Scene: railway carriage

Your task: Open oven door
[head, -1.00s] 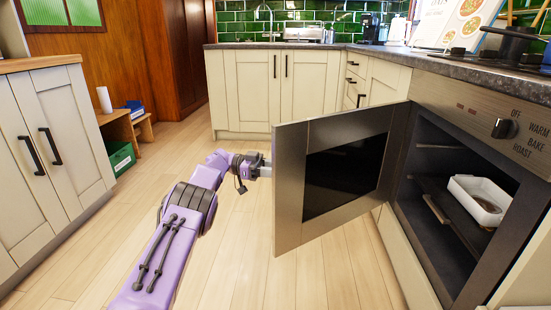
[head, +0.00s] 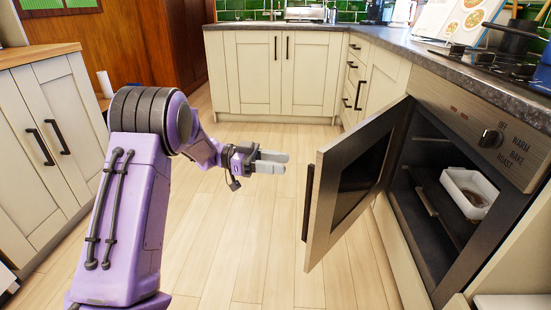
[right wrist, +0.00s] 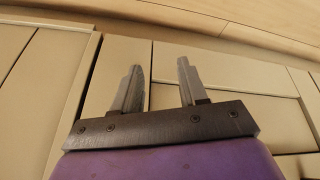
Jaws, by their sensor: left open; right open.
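The oven (head: 425,215) stands at the right, and its door (head: 335,215) is swung open on a side hinge toward the middle of the floor. A dark vertical handle (head: 308,203) runs along the door's free edge. Inside the oven are a rack and a white dish (head: 468,192). My left gripper (head: 285,162) is open and empty, a little left of the door's upper free edge and apart from it. My right gripper (right wrist: 157,85) is open and empty in the right wrist view, in front of cream cabinet panels; it does not show in the head view.
Cream cabinets (head: 275,75) stand at the back and more (head: 40,150) at the left. A grey worktop (head: 430,55) runs above the oven, with a black pan (head: 510,38) on the hob. The wooden floor (head: 255,235) between is clear.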

